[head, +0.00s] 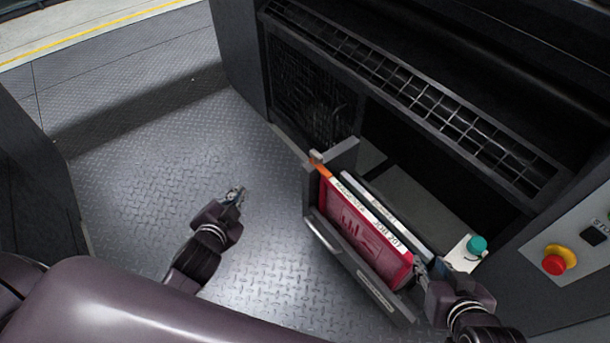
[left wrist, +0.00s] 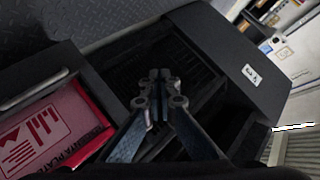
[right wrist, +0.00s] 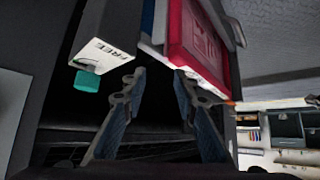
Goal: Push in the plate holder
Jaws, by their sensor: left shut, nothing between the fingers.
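The plate holder (head: 340,252) is a grey drawer pulled out of the dark machine, with a handle bar along its outer side. A red plate box (head: 362,236) stands in it beside white-edged plates. The red box also shows in the left wrist view (left wrist: 45,140) and the right wrist view (right wrist: 196,40). My right gripper (head: 430,268) is at the holder's near right end, close to the red box. Its fingers are apart in the right wrist view (right wrist: 160,82), with nothing visibly held. My left gripper (head: 238,190) is shut and empty, left of the holder above the floor.
A teal knob (head: 477,243) sits on a white block beside my right gripper; the block reads FREE in the right wrist view. A red button (head: 554,264) with a yellow base is on the panel at right. The metal floor (head: 150,200) at left is clear.

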